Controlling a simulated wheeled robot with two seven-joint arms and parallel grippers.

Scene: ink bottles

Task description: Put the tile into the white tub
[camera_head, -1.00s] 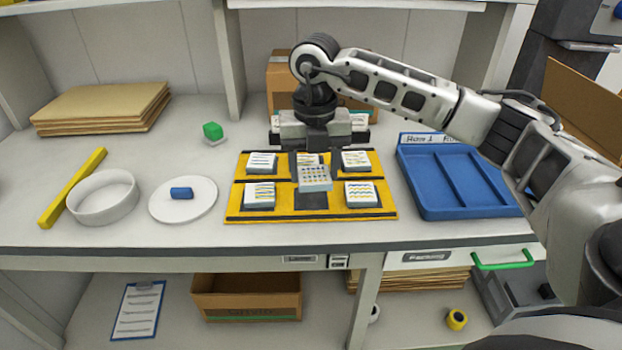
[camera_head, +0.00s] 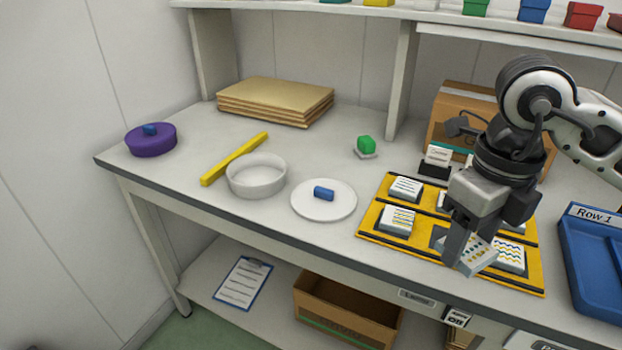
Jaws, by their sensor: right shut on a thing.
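My right gripper (camera_head: 462,248) is shut on a patterned tile (camera_head: 474,257), a pale block with small coloured marks on its face. It holds the tile tilted over the front part of the yellow mat (camera_head: 372,226). The white tub (camera_head: 257,177) is a round, open, empty-looking bowl standing left of the mat. Its white lid (camera_head: 338,205) with a blue knob lies flat to the right of it. More tiles, such as one with yellow marks (camera_head: 397,220) and one with dark lines (camera_head: 406,188), lie on the mat. My left gripper is not in view.
A yellow bar (camera_head: 234,159) lies just left of the tub. A purple lidded tub (camera_head: 151,141) stands at the far left, and a green knobbed piece (camera_head: 366,147) lies behind the lid. A blue tray (camera_head: 591,262) is at the right, and cardboard sheets (camera_head: 275,102) lie at the back.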

